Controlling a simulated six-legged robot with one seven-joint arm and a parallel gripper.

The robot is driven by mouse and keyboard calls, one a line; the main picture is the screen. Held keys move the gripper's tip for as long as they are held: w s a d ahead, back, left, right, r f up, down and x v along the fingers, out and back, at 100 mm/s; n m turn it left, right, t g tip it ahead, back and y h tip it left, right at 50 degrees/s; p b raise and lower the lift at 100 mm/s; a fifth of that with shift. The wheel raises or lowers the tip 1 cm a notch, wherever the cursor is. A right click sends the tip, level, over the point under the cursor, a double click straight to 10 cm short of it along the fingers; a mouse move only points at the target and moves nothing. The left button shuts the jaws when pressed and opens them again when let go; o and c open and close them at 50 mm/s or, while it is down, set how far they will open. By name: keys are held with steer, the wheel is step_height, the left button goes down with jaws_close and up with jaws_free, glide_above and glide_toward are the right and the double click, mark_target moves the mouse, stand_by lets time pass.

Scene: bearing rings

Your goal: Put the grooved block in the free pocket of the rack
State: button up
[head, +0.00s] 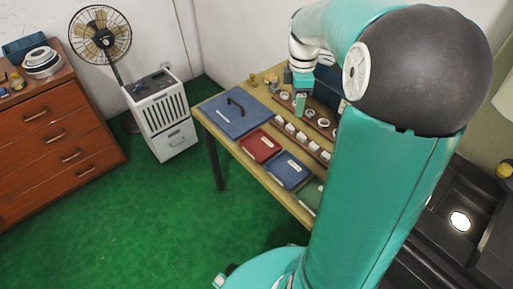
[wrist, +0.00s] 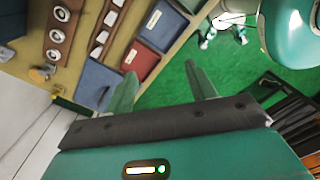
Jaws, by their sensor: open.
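My gripper (wrist: 161,70) is open in the wrist view, its two green fingers apart with nothing between them. In the head view my gripper (head: 300,103) hangs over the far part of the table. A brown rack with a row of small white blocks (wrist: 104,20) is at the upper left of the wrist view; the row also shows in the head view (head: 301,137). The pieces are too small to tell which is the grooved block. I cannot make out the free pocket. My arm hides the table's right part in the head view.
A second brown rack holds pale rings (wrist: 55,36). A red tray (head: 260,146), a blue tray (head: 287,172) and a larger blue panel with a black handle (head: 232,116) lie along the table's near side. Small brass-coloured pieces (wrist: 41,73) stand near the table's end.

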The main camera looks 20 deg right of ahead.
steer(key=s+a+r+m+t, duration=0.3)
steer(key=s+a+m, duration=0.3)
steer(key=s+a, duration=0.2)
steer(key=s+a+r+m+t, duration=0.3)
steer(key=s+a+m, duration=0.4)
steer(key=a, duration=0.4)
steer(key=shift+s+a+r, duration=0.15)
steer(key=shift+s+a, duration=0.25)
steer(key=shift+s, duration=0.15)
